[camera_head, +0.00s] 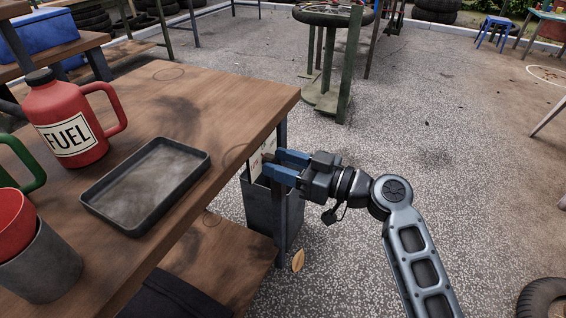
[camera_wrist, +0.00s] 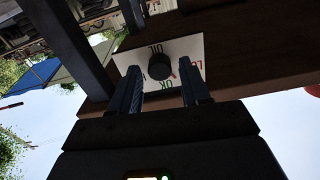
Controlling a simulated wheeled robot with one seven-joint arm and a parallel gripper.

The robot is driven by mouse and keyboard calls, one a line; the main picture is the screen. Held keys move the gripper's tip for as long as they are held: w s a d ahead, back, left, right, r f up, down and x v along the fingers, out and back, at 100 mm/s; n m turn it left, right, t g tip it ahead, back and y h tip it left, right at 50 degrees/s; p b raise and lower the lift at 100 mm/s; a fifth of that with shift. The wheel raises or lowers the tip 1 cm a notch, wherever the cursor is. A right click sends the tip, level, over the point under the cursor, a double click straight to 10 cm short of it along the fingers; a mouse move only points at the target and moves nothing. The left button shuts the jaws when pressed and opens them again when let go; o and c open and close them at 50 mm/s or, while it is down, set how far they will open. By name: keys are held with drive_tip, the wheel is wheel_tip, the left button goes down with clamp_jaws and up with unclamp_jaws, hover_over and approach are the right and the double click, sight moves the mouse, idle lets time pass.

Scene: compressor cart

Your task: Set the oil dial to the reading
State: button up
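The oil dial is a black round knob (camera_wrist: 160,67) on a white plate (camera_wrist: 133,58) fixed to the dark wood of the bench side. In the wrist view the plate's lettering is upside down: OIL in black, OK in green, red letters at the right, partly cut off. A left letter is mostly hidden by a finger. I cannot tell where the knob points. My gripper (camera_head: 278,167) is open, its two blue-grey fingertips to either side of the knob; I cannot tell if they touch it. In the head view the plate (camera_head: 256,160) shows only partly behind the fingers.
The wooden bench (camera_head: 235,100) holds a red fuel jug (camera_head: 72,120), a dark tray (camera_head: 150,185) and cups at the left. A dark grey bin (camera_head: 268,212) stands below my gripper by the bench leg. Open paved ground lies to the right.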

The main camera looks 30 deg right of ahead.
clamp_jaws()
drive_tip(key=shift+m, duration=0.4)
drive_tip(key=shift+d+m+p, duration=0.1)
drive_tip(key=shift+m+p, duration=0.35)
drive_tip(key=shift+m, duration=2.05)
drive_tip(key=shift+o, duration=1)
unclamp_jaws()
